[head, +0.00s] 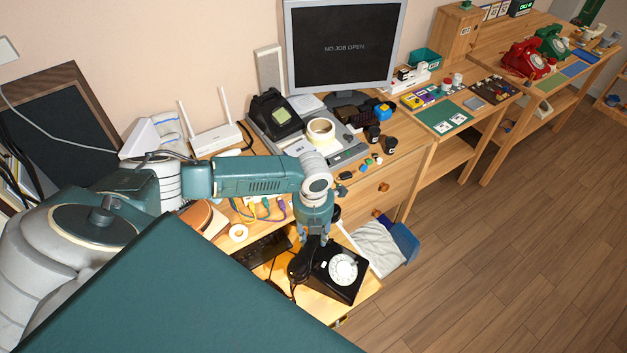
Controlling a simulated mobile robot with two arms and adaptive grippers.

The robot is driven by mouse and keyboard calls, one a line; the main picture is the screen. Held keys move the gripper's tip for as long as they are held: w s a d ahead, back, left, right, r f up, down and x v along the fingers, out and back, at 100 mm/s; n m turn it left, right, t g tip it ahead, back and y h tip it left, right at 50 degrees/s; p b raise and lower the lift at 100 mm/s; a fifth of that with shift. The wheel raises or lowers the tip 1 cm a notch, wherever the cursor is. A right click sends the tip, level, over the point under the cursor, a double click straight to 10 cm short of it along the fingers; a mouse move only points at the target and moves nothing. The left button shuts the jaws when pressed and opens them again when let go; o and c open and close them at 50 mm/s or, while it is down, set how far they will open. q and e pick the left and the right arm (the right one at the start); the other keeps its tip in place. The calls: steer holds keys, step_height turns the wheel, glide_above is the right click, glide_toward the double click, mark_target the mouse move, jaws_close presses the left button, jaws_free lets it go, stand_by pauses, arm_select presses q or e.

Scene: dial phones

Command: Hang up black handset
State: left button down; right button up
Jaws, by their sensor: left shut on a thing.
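A black dial phone (347,287) with a white dial sits at the front edge of the wooden surface, lower centre in the head view. The black handset (300,266) is at the left side of the phone, close to its body. My left gripper (310,243) comes down from above and is shut on the handset. The gripper partly hides the handset, and I cannot tell whether the handset touches the cradle. My right gripper is not in view.
A black keyboard-like device (263,249) lies left of the phone, with coloured cables (262,210) behind it. A grey cloth (377,247) and a blue item (404,243) are to its right. A monitor (345,45) and a white router (215,138) stand farther back.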

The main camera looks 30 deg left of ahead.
arm_select(q)
steer(key=shift+f+b, duration=2.2)
steer(key=shift+f, duration=0.25)
steer(key=shift+w, duration=0.1)
steer(key=shift+p, duration=0.45)
steer(key=c, duration=1.1)
jaws_free()
steer(key=shift+f, duration=0.1)
step_height(320, 180, up, 12)
steer(key=shift+r, duration=0.1)
steer(key=shift+d, duration=0.15)
